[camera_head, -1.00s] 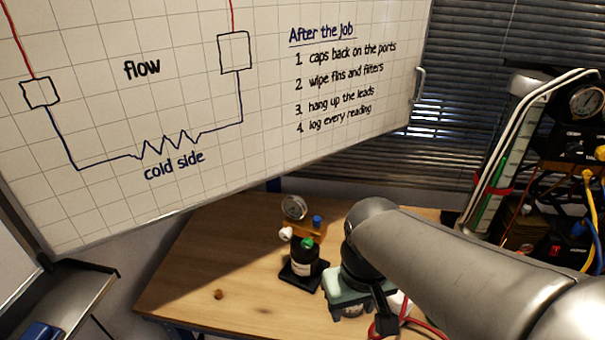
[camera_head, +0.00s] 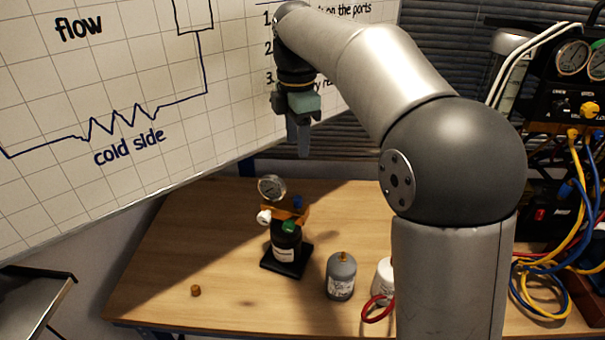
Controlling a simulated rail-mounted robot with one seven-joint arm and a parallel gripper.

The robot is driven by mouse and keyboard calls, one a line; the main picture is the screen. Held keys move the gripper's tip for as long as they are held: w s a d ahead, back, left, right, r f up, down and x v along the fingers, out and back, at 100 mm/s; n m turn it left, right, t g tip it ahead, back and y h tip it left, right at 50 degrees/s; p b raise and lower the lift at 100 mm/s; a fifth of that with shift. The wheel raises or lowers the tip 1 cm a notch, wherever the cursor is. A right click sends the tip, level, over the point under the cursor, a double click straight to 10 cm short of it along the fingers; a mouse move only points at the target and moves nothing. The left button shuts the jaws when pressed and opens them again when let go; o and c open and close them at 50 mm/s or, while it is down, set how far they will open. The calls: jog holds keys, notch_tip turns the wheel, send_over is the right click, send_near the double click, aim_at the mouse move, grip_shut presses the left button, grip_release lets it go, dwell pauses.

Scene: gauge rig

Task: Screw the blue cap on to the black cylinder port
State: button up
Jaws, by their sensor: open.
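The black cylinder (camera_head: 287,240) stands upright on a black square base on the wooden table. A brass-coloured block sits on top, with a round gauge and white, green and blue fittings. The blue piece (camera_head: 298,202) is upright at the block's right rear; I cannot tell whether it is the blue cap or a fixed knob. No separate blue cap is clearly visible. The cylinder's port is too small to make out. My gripper (camera_head: 303,140) points down, high above and behind the cylinder, open with nothing visible in it; its fingers overlap in this view.
A grey cylinder (camera_head: 341,278) with a brass top stands right of the black one. A white container (camera_head: 383,278) and red hose are partly hidden by my arm. A small brown piece (camera_head: 196,290) lies at front left. Hoses and gauges crowd the right.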

aim_at(298, 198)
notch_tip(298, 198, down, 16)
jog(key=shift+r, duration=0.25)
grip_shut()
dwell(0.4)
dwell(0.4)
jog(key=m+p, duration=0.1)
jog(key=m, duration=0.4)
jog(key=shift+m, duration=0.3)
